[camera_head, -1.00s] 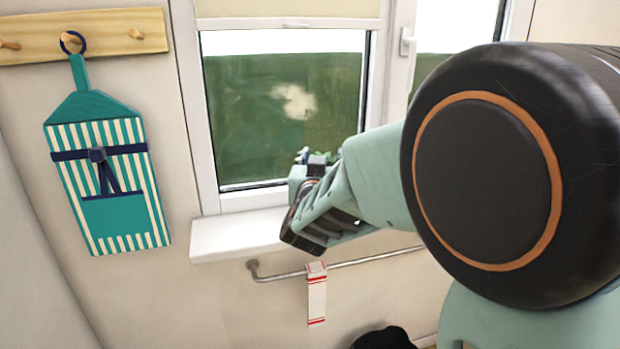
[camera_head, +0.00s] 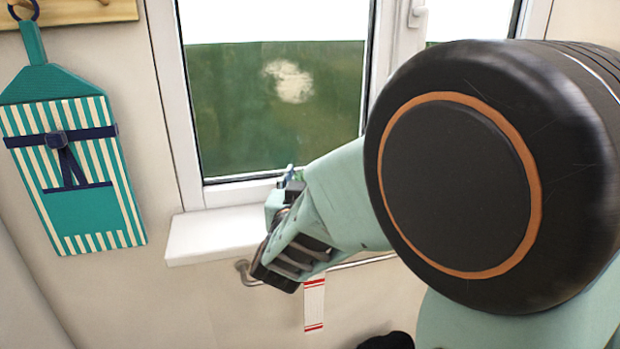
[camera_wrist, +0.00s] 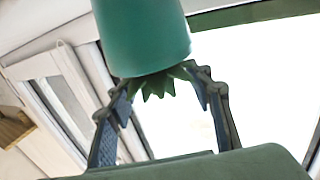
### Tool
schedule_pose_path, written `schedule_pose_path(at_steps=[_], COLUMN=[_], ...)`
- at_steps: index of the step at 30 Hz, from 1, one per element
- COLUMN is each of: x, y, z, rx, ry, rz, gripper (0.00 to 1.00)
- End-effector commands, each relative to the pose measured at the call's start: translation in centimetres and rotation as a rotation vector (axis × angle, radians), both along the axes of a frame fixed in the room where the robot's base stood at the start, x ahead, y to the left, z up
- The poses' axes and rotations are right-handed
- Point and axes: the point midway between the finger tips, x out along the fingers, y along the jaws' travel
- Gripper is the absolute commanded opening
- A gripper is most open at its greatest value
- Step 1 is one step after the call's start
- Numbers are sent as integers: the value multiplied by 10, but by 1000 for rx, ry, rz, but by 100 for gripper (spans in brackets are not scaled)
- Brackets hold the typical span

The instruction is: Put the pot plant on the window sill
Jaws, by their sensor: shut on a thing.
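The pot plant shows in the wrist view as a smooth teal pot (camera_wrist: 145,38) with pointed green leaves (camera_wrist: 156,88) below it in the picture. My gripper (camera_wrist: 160,80) has a finger on each side of the plant and is shut on it. In the head view my gripper (camera_head: 277,235) is in front of the right part of the white window sill (camera_head: 205,238). The plant is mostly hidden there by my arm. I cannot tell the gap between pot and sill. The visible left part of the sill is bare.
The window (camera_head: 275,110) stands behind the sill. A metal rail (camera_head: 365,262) with a red-and-white tag (camera_head: 314,304) runs below it. A striped teal apron-shaped board (camera_head: 75,175) hangs at left. My large arm joint blocks the right side.

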Motion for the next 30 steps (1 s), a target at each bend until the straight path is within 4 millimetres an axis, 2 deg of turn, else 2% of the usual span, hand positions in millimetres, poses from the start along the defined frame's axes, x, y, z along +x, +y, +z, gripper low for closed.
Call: schedule_pose_path(at_steps=[5, 10, 11, 15, 26, 30], x=[0, 0, 0, 0, 0, -20], y=[1, 0, 0, 0, 1, 5], z=[3, -2, -2, -2, 3, 2], rx=[2, 2, 1, 0, 0, 2], ry=[-4, -4, 0, 0, 0, 1], rz=[1, 1, 1, 1, 1, 5], gripper=[0, 0, 50, 64, 64, 64])
